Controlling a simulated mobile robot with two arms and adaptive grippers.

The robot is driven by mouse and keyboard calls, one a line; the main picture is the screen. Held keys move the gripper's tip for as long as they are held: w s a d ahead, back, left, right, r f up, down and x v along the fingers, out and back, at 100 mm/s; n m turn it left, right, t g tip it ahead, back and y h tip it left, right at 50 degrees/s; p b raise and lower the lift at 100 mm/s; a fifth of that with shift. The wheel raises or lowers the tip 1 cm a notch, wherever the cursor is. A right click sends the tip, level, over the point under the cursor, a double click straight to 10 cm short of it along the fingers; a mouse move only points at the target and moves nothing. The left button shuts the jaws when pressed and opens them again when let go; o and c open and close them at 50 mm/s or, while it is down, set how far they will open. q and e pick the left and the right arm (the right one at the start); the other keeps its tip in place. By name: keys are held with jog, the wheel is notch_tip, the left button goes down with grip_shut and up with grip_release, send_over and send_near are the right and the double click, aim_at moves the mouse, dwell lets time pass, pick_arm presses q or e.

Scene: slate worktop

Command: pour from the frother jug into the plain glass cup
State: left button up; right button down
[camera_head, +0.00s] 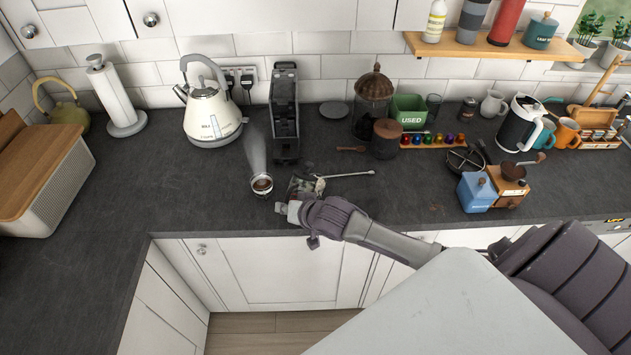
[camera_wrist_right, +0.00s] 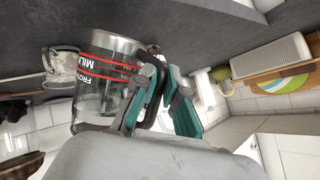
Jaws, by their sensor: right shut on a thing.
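My right gripper (camera_head: 290,209) is at the front of the worktop, shut on the frother jug. In the right wrist view its green-edged fingers (camera_wrist_right: 160,98) close at the side of the jug (camera_wrist_right: 105,85), a clear glass vessel with red lines and dark lettering. In the head view the jug (camera_head: 305,186) stands small and partly hidden beyond the gripper. A cup with brown contents (camera_head: 262,184), which looks like the plain glass cup, stands just left of it. The cup and jug are apart, and a pale haze rises above the cup. My left gripper is out of view.
A cream kettle (camera_head: 208,112) and a black machine (camera_head: 284,115) stand behind. A thin rod (camera_head: 350,175) lies right of the jug. A blue box (camera_head: 476,193) and wooden grinder (camera_head: 508,184) stand further right. The worktop left of the cup is clear.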

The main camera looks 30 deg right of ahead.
jog(key=shift+s+a+f+n+t+h+b, duration=0.2)
jog(key=shift+a+f+n+t+h+b, duration=0.5)
jog(key=shift+b, duration=0.85)
jog(key=shift+s+a+f+n+t+h+b, duration=0.25)
jog(key=shift+f+n+h+b, duration=0.25)
jog(key=shift+f+b, duration=0.8)
jog(key=shift+s+a+f+n+t+h+b, duration=0.15)
jog(key=shift+a+f+n+t+h+b, duration=0.35)
jog(key=shift+b, duration=1.35)
jog(key=shift+d+h, duration=0.1)
jog(key=shift+h, duration=0.2)
